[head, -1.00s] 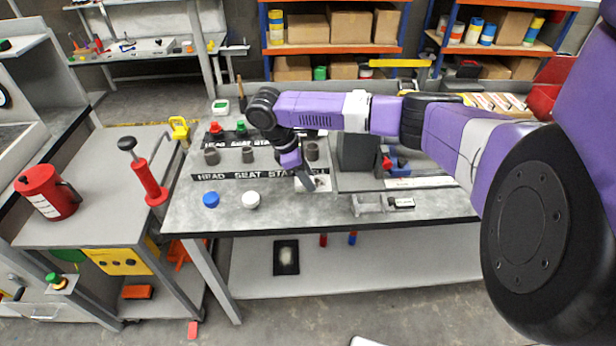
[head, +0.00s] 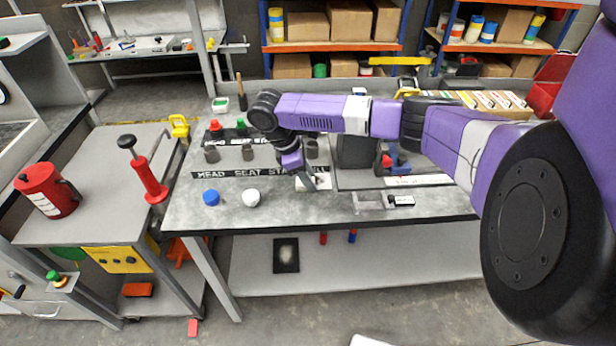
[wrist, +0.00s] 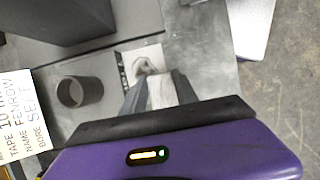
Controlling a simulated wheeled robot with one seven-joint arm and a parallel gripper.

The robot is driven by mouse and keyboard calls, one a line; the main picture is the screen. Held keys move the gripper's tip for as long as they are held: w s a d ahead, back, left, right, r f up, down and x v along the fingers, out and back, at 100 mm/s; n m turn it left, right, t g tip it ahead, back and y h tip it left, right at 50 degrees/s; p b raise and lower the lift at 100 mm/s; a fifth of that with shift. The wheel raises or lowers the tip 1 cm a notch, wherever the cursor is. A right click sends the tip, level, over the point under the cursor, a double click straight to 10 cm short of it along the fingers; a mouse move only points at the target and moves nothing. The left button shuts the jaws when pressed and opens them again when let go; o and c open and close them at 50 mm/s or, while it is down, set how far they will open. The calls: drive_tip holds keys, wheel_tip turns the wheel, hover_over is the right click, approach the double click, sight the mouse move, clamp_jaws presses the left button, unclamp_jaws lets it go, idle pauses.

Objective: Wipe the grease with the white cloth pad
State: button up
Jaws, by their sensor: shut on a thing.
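My gripper (head: 309,185) reaches down over the bench, in front of the row of dark cylinders. In the wrist view my gripper (wrist: 160,88) is shut on the white cloth pad (wrist: 161,92), a pale block between its two dark fingers. Just beyond the fingertips lies a white plate (wrist: 152,50) with a dark grey smear of grease (wrist: 145,65) on it. The white plate (head: 324,184) is partly hidden by the fingers in the head view. I cannot tell whether the pad touches the plate.
A dark cylinder (wrist: 79,92) stands close to the left of my gripper in the wrist view. A dark box (head: 357,152) stands behind and to the right. A blue cap (head: 211,198) and a white cap (head: 251,197) sit at the bench's front left. A grey tray (head: 367,201) lies to the right.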

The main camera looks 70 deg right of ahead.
drive_tip(key=shift+s+d+r+p, duration=0.1)
drive_tip(key=shift+s+d+p, duration=0.1)
drive_tip(key=shift+s+p, duration=0.25)
drive_tip(key=shift+s+d+r+p, duration=0.1)
drive_tip(key=shift+s+d+p, duration=0.15)
drive_tip(key=shift+s, duration=0.3)
drive_tip(key=shift+s+d+f+p, duration=0.15)
drive_tip(key=shift+s+d+p, duration=0.25)
drive_tip(key=shift+s, duration=0.45)
drive_tip(key=shift+s+d+f+p, duration=0.2)
drive_tip(key=shift+s+p, duration=0.4)
drive_tip(key=shift+s, duration=0.2)
drive_tip(key=shift+w+a+r+p, duration=0.1)
drive_tip(key=shift+w+a+p, duration=0.25)
drive_tip(key=shift+w, duration=0.6)
drive_tip(key=shift+w+a+r+p, duration=0.1)
drive_tip(key=shift+w+a+p, duration=0.25)
drive_tip(key=shift+w, duration=0.55)
drive_tip(key=shift+w+a+r+p, duration=0.15)
drive_tip(key=shift+w+a, duration=0.3)
drive_tip(key=shift+w, duration=0.5)
drive_tip(key=shift+s+d+p, duration=0.3)
drive_tip(key=shift+s+p, duration=0.35)
drive_tip(key=shift+s, duration=0.1)
drive_tip(key=shift+s+d+f, duration=0.25)
drive_tip(key=shift+s+d, duration=0.1)
drive_tip(key=shift+s, duration=0.4)
